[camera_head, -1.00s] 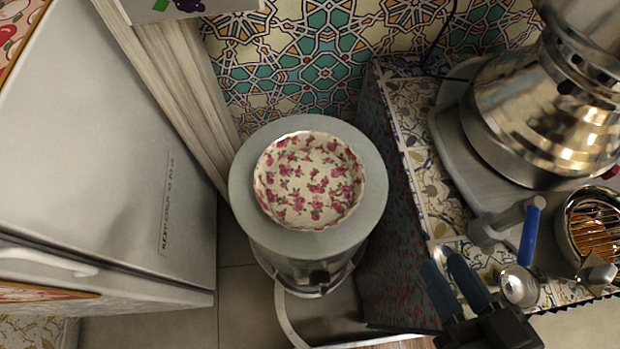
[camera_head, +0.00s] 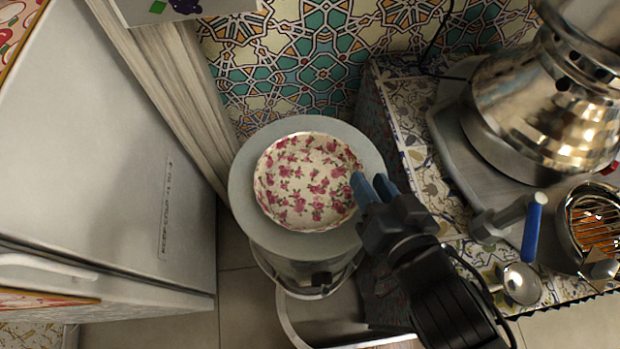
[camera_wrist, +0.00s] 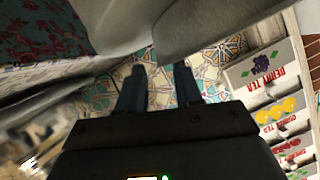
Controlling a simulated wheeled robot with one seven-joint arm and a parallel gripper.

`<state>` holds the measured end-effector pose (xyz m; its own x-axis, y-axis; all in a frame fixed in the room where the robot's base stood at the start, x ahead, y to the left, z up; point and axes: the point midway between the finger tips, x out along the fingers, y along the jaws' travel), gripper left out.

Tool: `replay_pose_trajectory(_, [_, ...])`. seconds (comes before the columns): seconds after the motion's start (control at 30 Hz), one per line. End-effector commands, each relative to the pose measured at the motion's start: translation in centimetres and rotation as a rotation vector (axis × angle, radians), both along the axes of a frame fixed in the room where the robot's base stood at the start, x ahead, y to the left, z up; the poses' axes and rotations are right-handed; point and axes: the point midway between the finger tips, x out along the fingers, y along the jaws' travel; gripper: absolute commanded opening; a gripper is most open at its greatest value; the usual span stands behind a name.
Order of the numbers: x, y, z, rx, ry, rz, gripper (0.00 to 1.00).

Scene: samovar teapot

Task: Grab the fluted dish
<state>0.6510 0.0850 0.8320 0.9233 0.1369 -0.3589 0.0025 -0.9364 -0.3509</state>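The fluted dish (camera_head: 305,180) is round, with a wavy rim and pink-red roses on cream. It sits on the flat grey round top (camera_head: 243,200) of a cylindrical stand. My gripper (camera_head: 371,184) has its two blue fingertips at the right edge of the dish, in front of its rim in the head view; I cannot tell if they touch it. In the wrist view the fingers (camera_wrist: 159,80) stand apart with nothing seen between them. Grey curved surfaces fill the top of that view, and I cannot clearly make out the dish there.
A tiled counter at the right holds a shiny metal samovar (camera_head: 545,105), a blue-handled tool (camera_head: 531,235) and a round metal grill (camera_head: 592,222). A white fridge (camera_head: 110,150) stands at the left. Patterned wall tiles (camera_head: 300,60) are behind the stand. Boxes (camera_wrist: 265,65) show in the wrist view.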

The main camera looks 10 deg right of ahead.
Motion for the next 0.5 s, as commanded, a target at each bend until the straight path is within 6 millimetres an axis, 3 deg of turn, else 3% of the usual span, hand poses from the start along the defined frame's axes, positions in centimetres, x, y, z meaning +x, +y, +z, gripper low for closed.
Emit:
replay_pose_trajectory(0.2, [2.3, 0.5, -0.9, 0.0, -0.001, 0.002, 0.35])
replay_pose_trajectory(0.5, [2.6, 0.5, -1.1, 0.0, 0.0, 0.0, 0.33])
